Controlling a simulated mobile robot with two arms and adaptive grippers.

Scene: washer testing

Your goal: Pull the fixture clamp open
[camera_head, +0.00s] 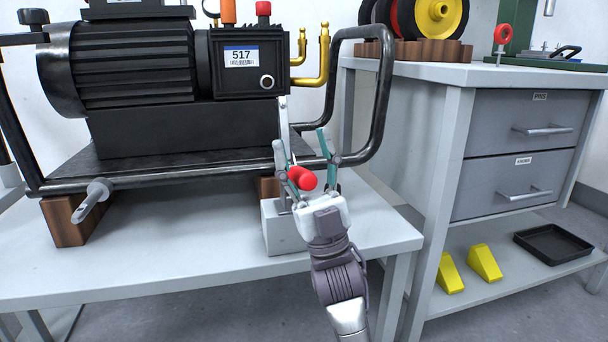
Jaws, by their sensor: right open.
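The fixture clamp stands on a light grey block (283,232) at the front right of the white table, with a red handle (303,178) and an upright metal bar (284,125). My right gripper (304,146) comes up from the bottom. Its two teal-tipped fingers are spread, one on each side of the red handle in this view. I cannot tell whether either finger touches it. The gripper's palm hides part of the clamp's lower linkage. My left gripper is not in view.
A black motor unit (135,65) in a tubular frame (378,110) stands behind the clamp on wooden blocks (65,222). A grey drawer cabinet (450,120) stands to the right. The table front (150,265) is clear. Yellow wedges (484,262) and a black tray (552,243) lie on the lower shelf.

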